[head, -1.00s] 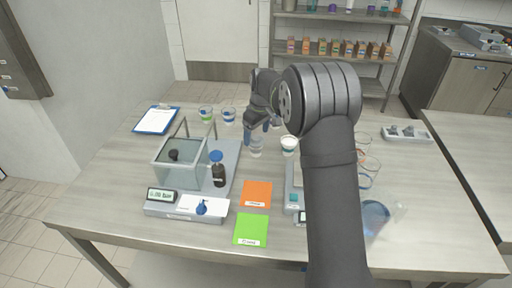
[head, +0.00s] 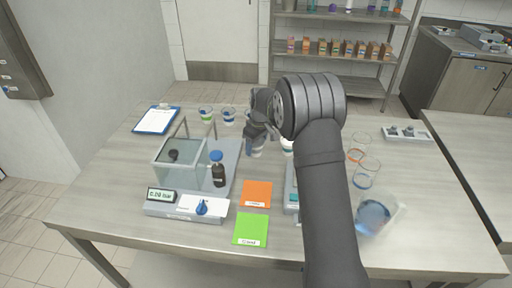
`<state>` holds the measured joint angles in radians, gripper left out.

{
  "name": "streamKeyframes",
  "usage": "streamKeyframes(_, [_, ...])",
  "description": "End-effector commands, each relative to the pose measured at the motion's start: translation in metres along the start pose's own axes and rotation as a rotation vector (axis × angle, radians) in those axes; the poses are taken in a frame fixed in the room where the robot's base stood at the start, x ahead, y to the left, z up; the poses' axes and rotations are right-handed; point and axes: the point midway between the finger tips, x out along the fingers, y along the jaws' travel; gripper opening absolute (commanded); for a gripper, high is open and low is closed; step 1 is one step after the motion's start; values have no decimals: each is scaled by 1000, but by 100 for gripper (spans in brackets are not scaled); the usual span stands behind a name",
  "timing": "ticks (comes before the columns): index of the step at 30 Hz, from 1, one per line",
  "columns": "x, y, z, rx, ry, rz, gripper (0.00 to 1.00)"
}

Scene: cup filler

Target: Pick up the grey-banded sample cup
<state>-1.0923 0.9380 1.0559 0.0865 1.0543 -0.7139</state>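A clear cup (head: 257,151), which seems to have a greyish band, stands upright on the table right of the filler. My gripper (head: 252,146) is lowered right at this cup, its fingers beside the upper part. The arm and small size hide whether the fingers touch or close on it. A green-banded cup (head: 205,115) and a blue-banded cup (head: 228,117) stand farther back to the left. A white-topped cup (head: 287,147) stands just right of my gripper, partly hidden by my arm.
The filler (head: 187,208) has a glass box, a dark blue-capped bottle (head: 218,170) and a display. An orange mat (head: 257,190) and a green mat (head: 250,229) lie in front.

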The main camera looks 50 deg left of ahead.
Motion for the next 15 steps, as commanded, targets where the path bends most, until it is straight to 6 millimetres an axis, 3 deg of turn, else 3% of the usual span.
streamKeyframes(1, [0,0,0,0,0,0,49])
streamKeyframes(3, [0,0,0,0,0,0,35])
streamKeyframes(15, [-1,0,0,0,1,0,33])
